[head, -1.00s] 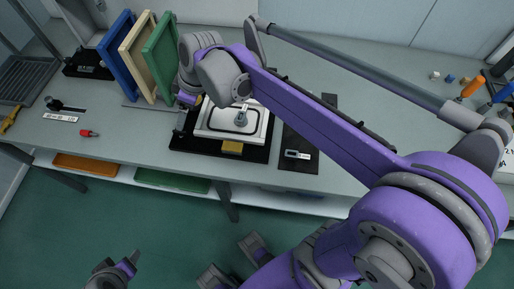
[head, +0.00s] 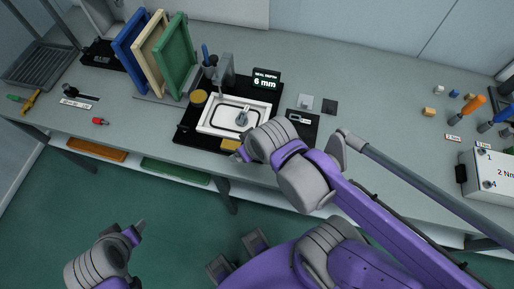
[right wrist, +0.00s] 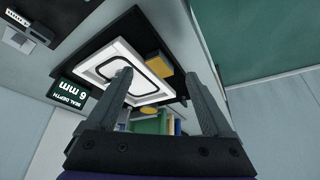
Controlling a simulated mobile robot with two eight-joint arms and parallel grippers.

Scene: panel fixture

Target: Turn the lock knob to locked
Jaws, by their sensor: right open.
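A dark plate (head: 312,131) right of the fixture carries a small grey-and-white labelled piece (head: 299,118). I cannot tell for sure which piece is the lock knob, nor read its setting. My right gripper (head: 240,154) is at the fixture's front edge. In the right wrist view its jaws (right wrist: 157,76) are open and empty, with the white frame (right wrist: 90,68) beyond them. My left gripper (head: 137,232) hangs in front of the bench, its opening unclear.
Blue, cream and green upright panels (head: 176,57) stand behind left. A "SEAL DEPTH 6 mm" sign (head: 265,79) stands behind the fixture. A red piece (head: 100,121) lies at left. Drivers (head: 472,105) and a white box (head: 490,172) are at right. The bench's back middle is clear.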

